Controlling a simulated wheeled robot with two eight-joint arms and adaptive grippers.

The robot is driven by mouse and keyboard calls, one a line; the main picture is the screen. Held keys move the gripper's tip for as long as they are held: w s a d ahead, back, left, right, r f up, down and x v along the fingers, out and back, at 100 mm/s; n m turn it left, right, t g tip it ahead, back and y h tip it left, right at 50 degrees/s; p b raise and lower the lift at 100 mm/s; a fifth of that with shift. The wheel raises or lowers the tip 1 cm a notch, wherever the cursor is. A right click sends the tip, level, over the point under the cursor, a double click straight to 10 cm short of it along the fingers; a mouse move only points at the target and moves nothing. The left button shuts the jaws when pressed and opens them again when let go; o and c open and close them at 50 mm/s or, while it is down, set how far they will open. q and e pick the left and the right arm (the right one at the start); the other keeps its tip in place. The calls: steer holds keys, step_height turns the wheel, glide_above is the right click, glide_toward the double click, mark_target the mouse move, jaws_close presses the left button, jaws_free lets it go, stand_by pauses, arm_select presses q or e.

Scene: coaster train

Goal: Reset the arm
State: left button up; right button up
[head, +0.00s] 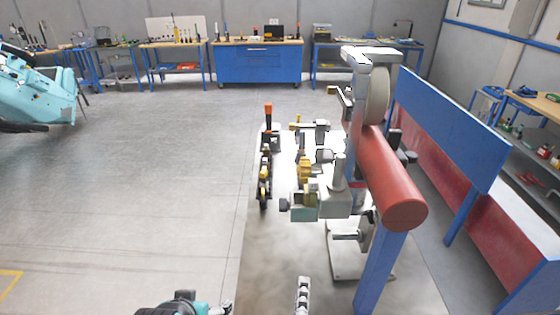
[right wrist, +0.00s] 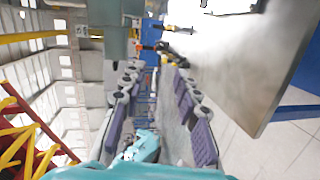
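My right gripper (head: 265,299) is only partly in the head view, at the bottom edge. In the right wrist view its two padded fingers (right wrist: 158,88) stand apart with nothing between them, so it is open and empty. The wheel assembly (head: 335,190), with grey and yellow parts, is beyond it in the head view. A thick red tube (head: 385,175) and a blue post (head: 380,275) stand to the gripper's right. I cannot make out my left gripper in the head view.
A pale tabletop or plate (right wrist: 240,75) fills the upper right of the wrist view. A blue beam (head: 450,130) runs along the right. A teal body (head: 35,92) is at the far left. Workbenches (head: 258,62) line the back wall. The grey floor (head: 150,170) at left is clear.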

steer(key=d+f+m+g+y+b, duration=0.2)
steer(key=d+f+m+g+b, duration=0.6)
steer(key=d+f+m, duration=0.5)
steer(key=shift+w+d+f+m+g+b, duration=0.15)
steer(key=shift+w+f+m+g+b, duration=0.25)
steer(key=shift+f+m, duration=0.85)
steer(key=shift+r, duration=0.1)
